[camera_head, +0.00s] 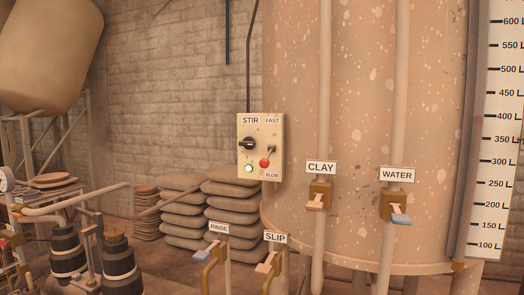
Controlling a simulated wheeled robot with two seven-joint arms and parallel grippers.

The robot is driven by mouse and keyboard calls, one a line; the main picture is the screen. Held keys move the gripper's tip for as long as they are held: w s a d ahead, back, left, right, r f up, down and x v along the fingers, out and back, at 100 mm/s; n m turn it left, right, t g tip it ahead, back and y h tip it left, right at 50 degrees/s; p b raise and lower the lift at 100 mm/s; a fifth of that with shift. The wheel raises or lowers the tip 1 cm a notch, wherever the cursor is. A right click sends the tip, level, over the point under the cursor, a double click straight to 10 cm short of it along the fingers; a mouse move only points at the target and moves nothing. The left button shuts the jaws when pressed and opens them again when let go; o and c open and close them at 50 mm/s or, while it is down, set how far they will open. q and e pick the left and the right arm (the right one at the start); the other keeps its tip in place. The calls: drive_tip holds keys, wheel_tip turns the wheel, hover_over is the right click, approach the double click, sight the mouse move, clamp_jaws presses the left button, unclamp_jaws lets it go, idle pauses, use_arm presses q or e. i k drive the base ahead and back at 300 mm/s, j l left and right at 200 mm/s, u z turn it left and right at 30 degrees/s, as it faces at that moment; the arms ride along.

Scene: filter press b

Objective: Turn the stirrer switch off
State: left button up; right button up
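The stirrer control box (261,173) is a cream panel marked STIR, fixed beside the large tank in the head view. Its black rotary switch (247,144) is on the left side, with a small glowing lamp (248,168) below it. The rotary switch's exact pointing direction is too small to tell. Neither of my grippers is in view, and nothing touches the box.
The speckled tank (355,120) fills the right, with CLAY valve (318,195) and WATER valve (396,207) on its pipes. RINSE valve (211,250) and SLIP valve (269,263) stand below the box. Stacked sacks (183,210) lie behind. Dark pump cylinders (119,266) stand lower left.

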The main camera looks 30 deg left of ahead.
sight(248, 142)
drive_tip(key=j, duration=0.9)
drive_tip(key=i+j, duration=0.1)
drive_tip(key=j, duration=0.8)
